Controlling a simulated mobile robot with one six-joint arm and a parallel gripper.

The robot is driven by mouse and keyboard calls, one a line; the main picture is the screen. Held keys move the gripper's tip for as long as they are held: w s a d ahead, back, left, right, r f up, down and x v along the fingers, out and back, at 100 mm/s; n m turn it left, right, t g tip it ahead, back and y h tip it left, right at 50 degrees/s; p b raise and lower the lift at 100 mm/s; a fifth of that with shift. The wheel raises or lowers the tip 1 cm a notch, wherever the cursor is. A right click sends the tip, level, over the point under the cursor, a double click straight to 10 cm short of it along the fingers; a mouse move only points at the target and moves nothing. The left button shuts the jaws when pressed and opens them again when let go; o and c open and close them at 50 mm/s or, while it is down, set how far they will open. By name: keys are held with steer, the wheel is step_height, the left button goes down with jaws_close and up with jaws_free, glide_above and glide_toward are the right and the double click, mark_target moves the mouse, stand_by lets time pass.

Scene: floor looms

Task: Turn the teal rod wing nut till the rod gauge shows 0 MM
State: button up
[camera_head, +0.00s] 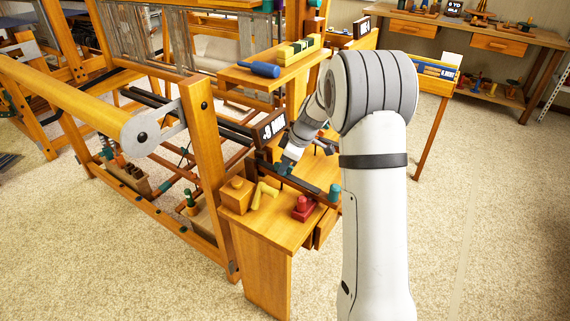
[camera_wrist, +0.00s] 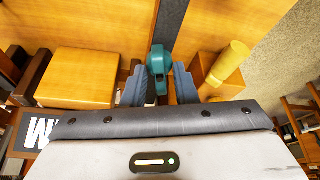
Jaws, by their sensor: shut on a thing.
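The teal rod wing nut (camera_wrist: 159,62) stands upright over a dark bar in the wrist view, between the two fingers of my gripper (camera_wrist: 160,88). My gripper is shut on it. In the head view my gripper (camera_head: 284,165) reaches down to the dark bar (camera_head: 302,182) above the small wooden bench, and the nut is mostly hidden there. The rod gauge (camera_head: 271,128) is a black display with white characters just behind my gripper; its reading is too small and partly covered to tell.
A wooden block (camera_head: 237,195), a yellow piece (camera_head: 263,193) and a red piece (camera_head: 304,208) are on the bench near the bar. A teal knob (camera_head: 334,192) is at the bar's right end. The loom frame (camera_head: 208,150) stands close on the left.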

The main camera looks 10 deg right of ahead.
steer(key=m+b, duration=0.1)
steer(key=m, duration=0.2)
steer(key=shift+a+t+h, duration=0.1)
steer(key=shift+t+h, duration=0.2)
steer(key=shift+t, duration=0.1)
steer(key=m, duration=0.2)
steer(key=m+h, duration=0.1)
steer(key=shift+s+r+m+t, duration=0.15)
steer(key=shift+m+t, duration=0.25)
steer(key=m+h+p, duration=0.1)
steer(key=m+p, duration=0.2)
steer(key=shift+a+r, duration=0.1)
steer(key=m+p, duration=0.2)
steer(key=shift+m+h+p, duration=0.3)
steer(key=shift+h, duration=0.1)
steer(key=shift+f+m, duration=0.2)
steer(key=shift+m, duration=0.1)
